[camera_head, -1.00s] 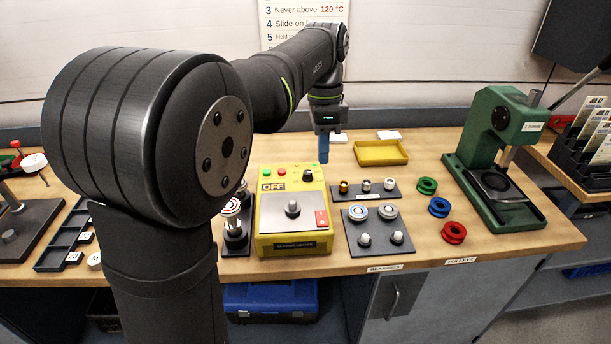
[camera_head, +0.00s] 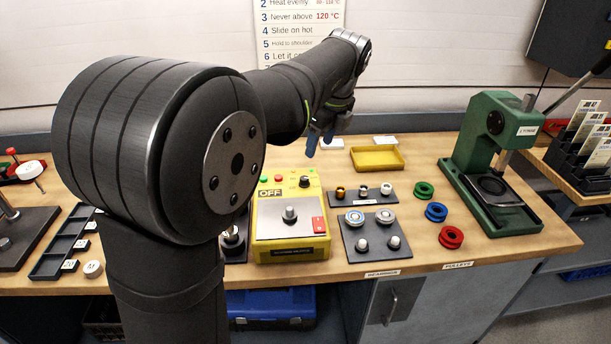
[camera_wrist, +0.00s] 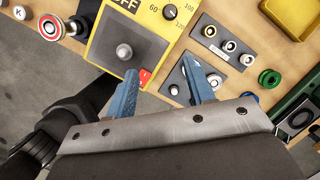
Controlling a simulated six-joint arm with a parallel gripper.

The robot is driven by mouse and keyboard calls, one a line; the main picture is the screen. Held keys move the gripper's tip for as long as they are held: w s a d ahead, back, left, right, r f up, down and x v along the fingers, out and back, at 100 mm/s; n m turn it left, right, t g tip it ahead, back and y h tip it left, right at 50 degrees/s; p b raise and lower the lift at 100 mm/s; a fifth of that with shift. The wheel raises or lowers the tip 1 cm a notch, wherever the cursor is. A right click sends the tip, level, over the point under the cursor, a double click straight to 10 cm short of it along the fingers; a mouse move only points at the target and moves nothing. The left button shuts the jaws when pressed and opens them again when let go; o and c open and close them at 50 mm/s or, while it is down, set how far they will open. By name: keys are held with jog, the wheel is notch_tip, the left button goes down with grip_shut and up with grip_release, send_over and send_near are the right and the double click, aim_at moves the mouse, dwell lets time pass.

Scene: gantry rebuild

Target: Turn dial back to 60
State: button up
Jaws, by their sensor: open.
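The yellow heater box (camera_head: 262,239) stands near the middle of the bench, its display reading OFF. Its small black dial (camera_head: 304,181) is at the top right of its face, next to green and red lamps. In the wrist view the dial (camera_wrist: 170,12) sits at the top, with numbers beside it, 100 and 120 among them. My gripper (camera_head: 318,146) hangs behind and above the box. In the wrist view my gripper (camera_wrist: 164,85) shows two blue fingers spread apart with nothing between them. The dial's exact setting is too small to read.
A grey plate (camera_head: 370,248) with bearings, a small parts plate (camera_head: 360,203) and coloured pulleys (camera_head: 436,212) lie right of the box. A green press (camera_head: 496,130) stands further right. A yellow tray (camera_head: 377,158) is behind. A metal post (camera_head: 289,214) rises from the box's heating plate.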

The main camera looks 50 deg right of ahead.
jog(key=d+m, duration=0.1)
jog(key=m, duration=0.2)
jog(key=t, duration=0.1)
send_near(305, 178)
jog(key=shift+h, duration=0.4)
jog(key=x, duration=0.8)
jog(key=shift+w+a+f, duration=0.2)
jog(key=shift+a+f, duration=0.1)
jog(key=shift+f, duration=0.1)
jog(key=c, duration=1)
